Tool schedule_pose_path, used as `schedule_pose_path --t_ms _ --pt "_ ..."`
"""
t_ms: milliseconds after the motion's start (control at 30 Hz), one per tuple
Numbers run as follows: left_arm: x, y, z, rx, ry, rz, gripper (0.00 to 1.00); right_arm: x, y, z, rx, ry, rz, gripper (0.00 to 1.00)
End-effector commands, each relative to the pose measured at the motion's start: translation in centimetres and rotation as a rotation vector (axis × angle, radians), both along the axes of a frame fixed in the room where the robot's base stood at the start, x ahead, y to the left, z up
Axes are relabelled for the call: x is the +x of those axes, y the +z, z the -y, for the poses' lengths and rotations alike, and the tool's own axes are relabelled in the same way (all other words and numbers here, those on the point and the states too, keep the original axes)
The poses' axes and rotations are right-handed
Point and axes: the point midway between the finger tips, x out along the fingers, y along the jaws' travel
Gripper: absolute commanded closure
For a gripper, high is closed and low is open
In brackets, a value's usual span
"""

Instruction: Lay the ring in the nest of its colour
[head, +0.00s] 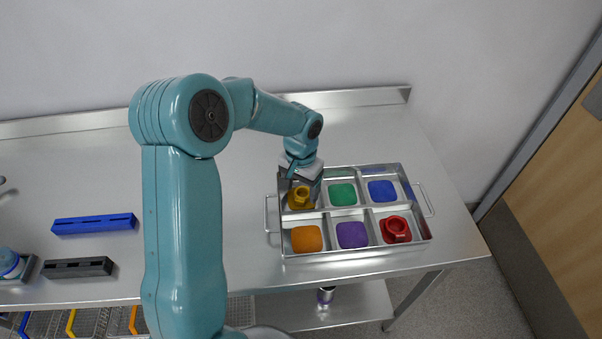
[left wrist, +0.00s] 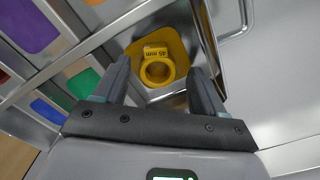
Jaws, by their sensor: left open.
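A yellow ring (head: 299,195) with a tab marked "45 mm" lies in the back left compartment of the metal tray (head: 356,208). In the left wrist view the ring (left wrist: 157,73) lies flat on the yellow nest pad (left wrist: 174,44), apart from the fingers as far as I can tell. My left gripper (head: 305,190) is open above it. In the left wrist view its two fingers (left wrist: 160,78) stand on either side of the ring. A red ring (head: 397,228) sits on the red pad in the front right compartment. My right gripper is out of view.
The tray's other compartments hold green (head: 342,194), blue (head: 382,191), orange (head: 306,238) and purple (head: 352,235) pads, bare of rings. A blue slotted block (head: 94,223) and a black one (head: 78,267) lie at the left.

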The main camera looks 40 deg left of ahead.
Motion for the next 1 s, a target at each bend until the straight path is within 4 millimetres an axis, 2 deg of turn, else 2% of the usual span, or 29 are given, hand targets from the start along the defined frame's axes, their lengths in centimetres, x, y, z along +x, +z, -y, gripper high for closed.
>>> schedule_pose_path --t_ms 300,500,667,1000 --pt "0.1 7.3 0.0 0.0 0.0 0.006 0.29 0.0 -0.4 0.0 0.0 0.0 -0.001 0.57" --pt "0.1 10.3 0.0 0.001 -0.001 0.003 0.29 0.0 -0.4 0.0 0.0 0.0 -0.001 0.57" --pt "0.0 11.1 0.0 -0.001 -0.001 0.001 0.29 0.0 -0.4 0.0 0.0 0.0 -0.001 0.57" --pt "0.0 11.1 0.0 -0.001 0.0 0.0 0.29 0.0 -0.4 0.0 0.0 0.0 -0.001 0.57"
